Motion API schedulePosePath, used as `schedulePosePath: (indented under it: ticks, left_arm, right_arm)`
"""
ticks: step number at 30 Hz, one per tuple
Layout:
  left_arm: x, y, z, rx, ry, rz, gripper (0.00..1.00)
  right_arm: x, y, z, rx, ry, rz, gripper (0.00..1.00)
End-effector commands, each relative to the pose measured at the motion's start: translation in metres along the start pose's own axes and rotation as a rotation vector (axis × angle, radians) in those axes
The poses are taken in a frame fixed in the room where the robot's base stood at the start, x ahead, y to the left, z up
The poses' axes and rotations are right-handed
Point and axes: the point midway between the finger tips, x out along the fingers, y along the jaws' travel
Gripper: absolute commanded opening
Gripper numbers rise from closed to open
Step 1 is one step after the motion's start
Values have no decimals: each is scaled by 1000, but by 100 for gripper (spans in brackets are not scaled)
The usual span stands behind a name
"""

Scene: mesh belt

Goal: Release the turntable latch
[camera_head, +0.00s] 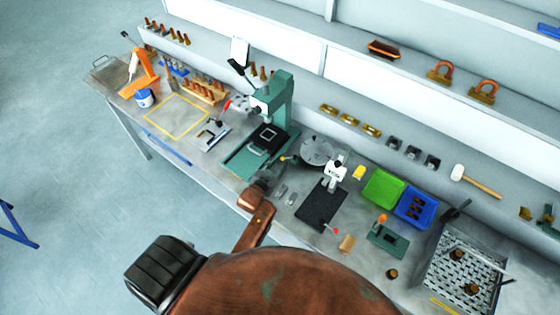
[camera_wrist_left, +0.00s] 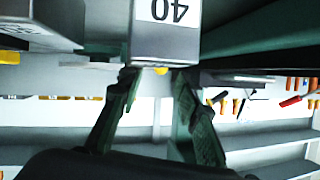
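The turntable (camera_head: 318,150) is a round grey disc on the bench, right of the green press. A small brass-coloured piece (camera_head: 288,158) shows at its left edge; I cannot tell for sure that it is the latch. My left gripper (camera_head: 270,178) is close to the front left of the turntable, at the end of the copper-coloured arm. I see no contact. My right gripper is not in view.
The green press (camera_head: 275,105) stands left of the turntable. A white-headed stand (camera_head: 334,172) with a black plate (camera_head: 320,205) is in front. Green (camera_head: 383,187) and blue (camera_head: 416,205) bins are to the right. A shelf runs behind.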

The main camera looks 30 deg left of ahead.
Motion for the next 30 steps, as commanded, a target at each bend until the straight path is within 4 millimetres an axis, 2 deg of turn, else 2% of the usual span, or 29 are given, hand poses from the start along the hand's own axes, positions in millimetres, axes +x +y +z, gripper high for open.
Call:
schedulePosePath:
  ticks: [6,15,30]
  left_arm:
    - [20,-1,0,0,-1,-2,31]
    - [22,-2,1,-1,-1,-3,31]
    - [22,-2,1,-1,-1,-3,0]
  right_arm:
    - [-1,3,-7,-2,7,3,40]
    - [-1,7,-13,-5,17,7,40]
    - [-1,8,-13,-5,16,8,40]
